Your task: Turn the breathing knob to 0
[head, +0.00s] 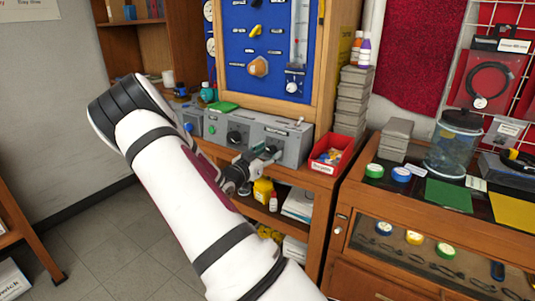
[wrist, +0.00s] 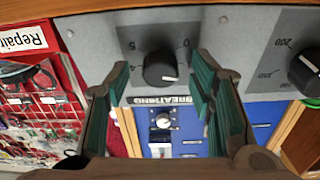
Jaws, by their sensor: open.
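The black round breathing knob (wrist: 160,68) sits on a grey panel (wrist: 205,30) in the wrist view. The "BREATHING" label (wrist: 155,101) below it appears upside down. Marks "5" and "0" show on the panel at the picture's left and right of the knob. A pale mark shows on the knob's lower right; its exact setting is hard to read. My gripper (wrist: 160,80) is open, with one finger on each side of the knob and gaps visible. In the head view my gripper (head: 262,156) is in front of the right grey box (head: 290,145), and the knob is hidden.
Another black knob (wrist: 306,70) with larger numbers is on a panel at the right in the wrist view. In the head view, a red bin (head: 330,153) stands right of the grey box. A second grey box (head: 216,128) with a green item on top stands left.

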